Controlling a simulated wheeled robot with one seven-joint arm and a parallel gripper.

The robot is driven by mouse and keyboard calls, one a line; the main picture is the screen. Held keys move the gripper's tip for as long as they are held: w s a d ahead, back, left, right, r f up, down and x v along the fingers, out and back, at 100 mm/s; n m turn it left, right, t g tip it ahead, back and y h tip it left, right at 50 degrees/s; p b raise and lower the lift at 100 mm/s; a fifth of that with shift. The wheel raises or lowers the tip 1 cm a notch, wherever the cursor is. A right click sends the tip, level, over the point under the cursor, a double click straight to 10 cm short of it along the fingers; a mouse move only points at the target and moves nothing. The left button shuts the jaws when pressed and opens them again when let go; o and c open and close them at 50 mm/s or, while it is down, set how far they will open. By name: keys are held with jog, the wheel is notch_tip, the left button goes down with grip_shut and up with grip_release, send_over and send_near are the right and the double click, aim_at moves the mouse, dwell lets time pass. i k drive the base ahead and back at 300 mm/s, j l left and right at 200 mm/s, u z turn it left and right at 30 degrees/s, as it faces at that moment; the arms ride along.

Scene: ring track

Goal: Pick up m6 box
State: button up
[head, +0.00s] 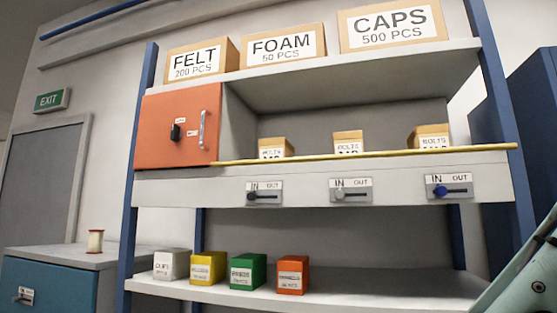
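Three small cardboard boxes stand on the middle shelf behind a yellow bar: a left box (275,147), a middle box (348,142) and a right box (429,136). Each has a white label; the middle and right ones read "BOLTS". The bar hides the lower part of each label, so I cannot tell which box is m6. Part of my pale green arm shows at the lower right edge. My gripper is not in view.
A yellow bar (380,153) runs along the shelf front above several-position IN/OUT sliders (351,190). An orange cabinet door (180,125) is shut at left. Large boxes (283,46) stand on top. Small coloured boxes (208,268) line the lower shelf; its right side is clear.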

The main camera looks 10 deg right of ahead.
aim_at(276, 147)
jog(key=i+j+z, duration=0.1)
jog(key=z, duration=1.3)
jog(key=j+z, duration=0.3)
jog(key=j, duration=0.15)
jog(key=k+j+z, duration=0.15)
jog(key=j+z, duration=0.15)
jog(key=k+j+z, duration=0.15)
jog(key=j+z, duration=0.15)
jog(key=j, duration=0.2)
jog(key=k+j+z, duration=0.15)
jog(key=j+z, duration=0.15)
jog(key=k+j+z, duration=0.3)
jog(key=i+j, duration=0.05)
jog(key=j, duration=0.05)
